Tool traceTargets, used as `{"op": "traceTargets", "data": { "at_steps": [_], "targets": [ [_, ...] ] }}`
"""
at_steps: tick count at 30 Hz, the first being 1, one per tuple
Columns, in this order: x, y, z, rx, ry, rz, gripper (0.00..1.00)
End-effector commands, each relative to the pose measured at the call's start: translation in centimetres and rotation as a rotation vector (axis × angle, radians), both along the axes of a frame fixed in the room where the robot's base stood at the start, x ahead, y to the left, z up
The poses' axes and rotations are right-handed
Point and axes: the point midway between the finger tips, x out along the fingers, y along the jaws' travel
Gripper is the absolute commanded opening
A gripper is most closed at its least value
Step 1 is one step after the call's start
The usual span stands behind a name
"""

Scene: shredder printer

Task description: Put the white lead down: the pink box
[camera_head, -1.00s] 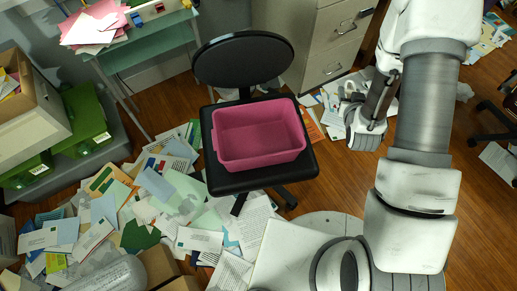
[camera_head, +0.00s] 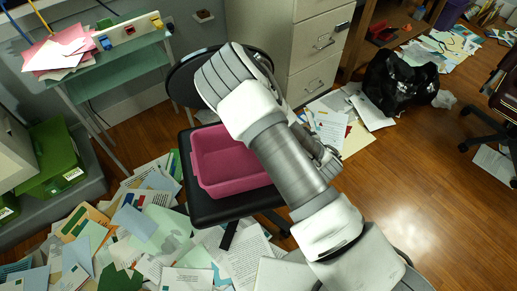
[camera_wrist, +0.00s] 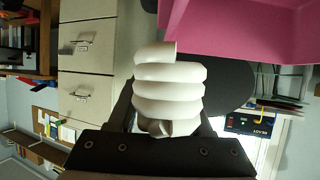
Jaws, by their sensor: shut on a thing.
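The white lead (camera_wrist: 168,85) shows in the wrist view as a thick coil with several ridges, held between the fingers of my gripper (camera_wrist: 165,122). The pink box (camera_head: 218,160) sits on the black chair seat in the head view, its right side partly covered by my arm. I see no contents in its visible part. In the wrist view the pink box (camera_wrist: 245,28) fills the upper right, close to the coil; I cannot tell whether they touch. My gripper is hidden behind my arm in the head view.
The black chair (camera_head: 205,210) has its backrest behind the box. A filing cabinet (camera_head: 320,50) stands behind it. A green side table (camera_head: 125,65) with pink papers is at upper left. Papers (camera_head: 150,225) cover the floor at left; a black bag (camera_head: 400,80) lies at right.

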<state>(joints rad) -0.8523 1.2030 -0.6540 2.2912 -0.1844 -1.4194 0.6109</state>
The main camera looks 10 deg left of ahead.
Motion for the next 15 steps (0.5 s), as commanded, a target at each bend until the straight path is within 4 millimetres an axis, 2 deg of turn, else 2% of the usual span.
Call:
{"op": "traceTargets", "data": {
  "at_steps": [1,7,11,15],
  "targets": [
    [0.1,1.5,-1.1,-0.001,-0.002,0.008,0.00],
    [0.8,5.7,-3.7,0.000,-0.001,0.007,0.00],
    [1.1,7.4,-4.6,0.000,-0.001,0.002,0.00],
    [1.2,7.9,-5.1,0.000,0.000,-0.001,0.00]
  ]
}}
